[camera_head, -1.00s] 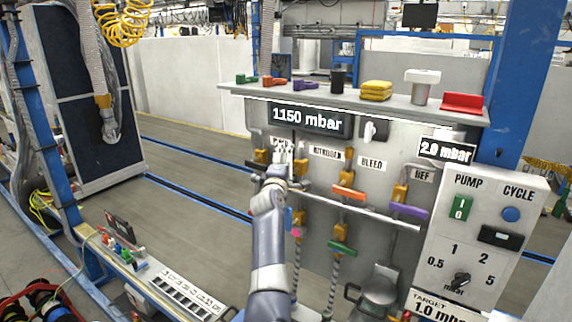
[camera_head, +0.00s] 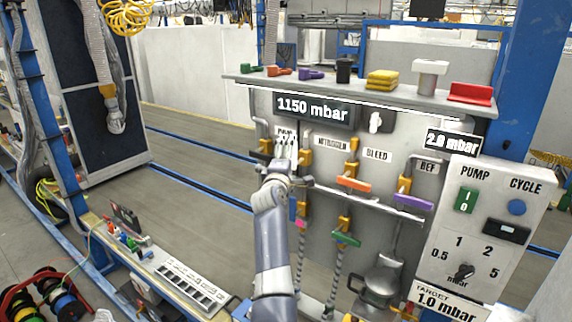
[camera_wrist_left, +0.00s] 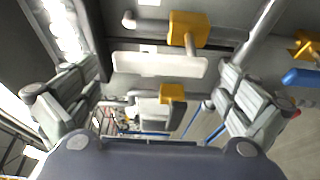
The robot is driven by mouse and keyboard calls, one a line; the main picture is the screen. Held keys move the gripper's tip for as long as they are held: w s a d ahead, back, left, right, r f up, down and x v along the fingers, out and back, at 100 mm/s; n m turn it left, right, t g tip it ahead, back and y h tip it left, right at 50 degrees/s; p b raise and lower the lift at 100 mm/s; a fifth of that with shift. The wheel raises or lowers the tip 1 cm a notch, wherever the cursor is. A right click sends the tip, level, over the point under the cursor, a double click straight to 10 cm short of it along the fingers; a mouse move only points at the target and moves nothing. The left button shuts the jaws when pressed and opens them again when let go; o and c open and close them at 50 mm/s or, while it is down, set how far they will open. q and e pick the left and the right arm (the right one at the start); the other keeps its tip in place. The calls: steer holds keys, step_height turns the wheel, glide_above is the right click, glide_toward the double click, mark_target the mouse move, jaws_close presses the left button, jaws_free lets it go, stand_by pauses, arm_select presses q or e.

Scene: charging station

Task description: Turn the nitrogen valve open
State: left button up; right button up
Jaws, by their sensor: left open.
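The NITROGEN label (camera_head: 333,144) is on the upper part of the grey valve panel. Yellow valve bodies stand on both sides of it, one (camera_head: 305,157) left and one with an orange handle (camera_head: 354,184) right. Which one belongs to the label I cannot tell for certain. My left gripper (camera_head: 285,148) is open in front of the panel, left of the label, and hides part of the pipework. In the left wrist view, a white bar handle (camera_wrist_left: 150,65) under a yellow valve body (camera_wrist_left: 188,30) lies between the spread fingers of my left gripper (camera_wrist_left: 160,75). Contact is not visible.
A purple handle (camera_head: 413,200) and a green handle (camera_head: 346,238) are on other valves at the right and below. A pipe crosses the panel beside the gripper. The shelf (camera_head: 360,97) above holds loose parts. A control box (camera_head: 490,230) stands at the right.

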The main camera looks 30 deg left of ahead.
arm_select(q)
steer(key=shift+v, duration=2.35)
